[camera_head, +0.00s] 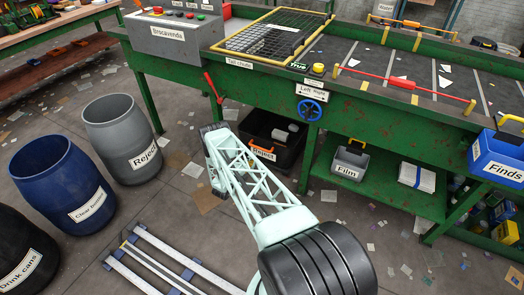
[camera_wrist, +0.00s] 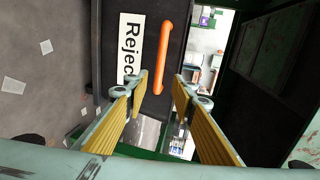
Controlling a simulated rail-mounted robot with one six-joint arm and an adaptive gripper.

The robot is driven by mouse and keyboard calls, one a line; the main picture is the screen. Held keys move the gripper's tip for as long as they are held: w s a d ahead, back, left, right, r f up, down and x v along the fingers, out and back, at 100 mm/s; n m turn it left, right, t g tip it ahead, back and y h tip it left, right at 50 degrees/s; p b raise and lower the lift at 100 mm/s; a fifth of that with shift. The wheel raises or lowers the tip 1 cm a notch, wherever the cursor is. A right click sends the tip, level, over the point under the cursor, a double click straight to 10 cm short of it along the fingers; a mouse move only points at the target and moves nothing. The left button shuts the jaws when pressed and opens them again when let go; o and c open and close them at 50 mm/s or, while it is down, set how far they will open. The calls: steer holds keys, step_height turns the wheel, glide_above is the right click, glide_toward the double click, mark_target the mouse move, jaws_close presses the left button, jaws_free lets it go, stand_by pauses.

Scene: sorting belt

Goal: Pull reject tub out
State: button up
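The reject tub (camera_head: 290,151) is a black open box with a white Reject label and an orange handle (camera_head: 262,152). It sits under the green sorting bench, and my arm covers part of its left side in the head view. In the wrist view the tub's dark front (camera_wrist: 178,40) shows the label (camera_wrist: 130,48) and the orange bar handle (camera_wrist: 163,55), which stands upright in the picture. My gripper (camera_wrist: 160,88) is open, with yellow-padded fingers either side of the handle's lower end. No finger is seen closed on it. The fingers are not clearly visible in the head view.
A grey barrel (camera_head: 118,135) also labelled Reject and a blue barrel (camera_head: 60,180) stand at left. A grey Film box (camera_head: 350,160) sits on the lower shelf right of the tub. Floor rails (camera_head: 165,262) lie in front. The floor between has scattered scraps.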

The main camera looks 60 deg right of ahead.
mark_target(262, 149)
steer(key=shift+b+x, duration=1.9)
steer(key=shift+x, duration=4.7)
jaws_close()
